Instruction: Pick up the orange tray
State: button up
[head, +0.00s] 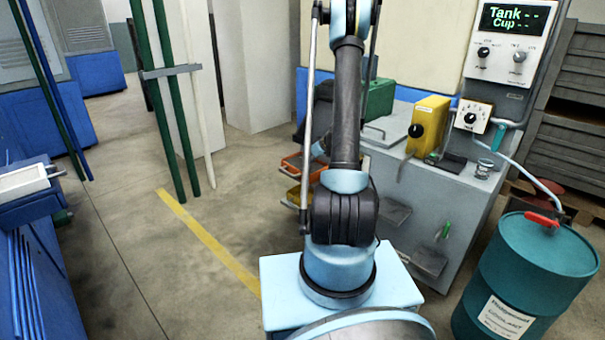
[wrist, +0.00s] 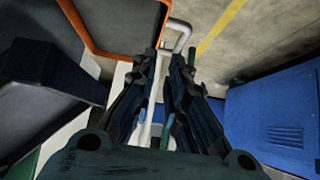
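The orange tray (head: 289,166) shows in the head view on the left side of the grey cabinet, partly hidden behind my arm. In the wrist view, its orange rim (wrist: 108,51) and dark inside fill the upper left. A bent grey handle (wrist: 181,27) sticks out beside the rim, at the fingertips. My gripper (wrist: 167,58) has its two dark fingers apart, with a narrow gap between them. The handle lies at or just beyond the tips; I cannot tell whether it is touched. My gripper is not clear in the head view.
A yellow tray (head: 294,196) sits below the orange one. The grey cabinet (head: 395,190) carries a green box (head: 380,98) and a yellow box (head: 428,125). A teal drum (head: 530,275) stands at the right. Green poles (head: 172,105) stand left; the floor (head: 150,260) between is clear.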

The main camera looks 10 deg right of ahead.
send_near(294, 168)
jog(key=x, duration=0.6)
jog(key=shift+x, duration=2.35)
jog(key=shift+d, duration=0.15)
grip_shut()
jog(key=shift+r, duration=0.1)
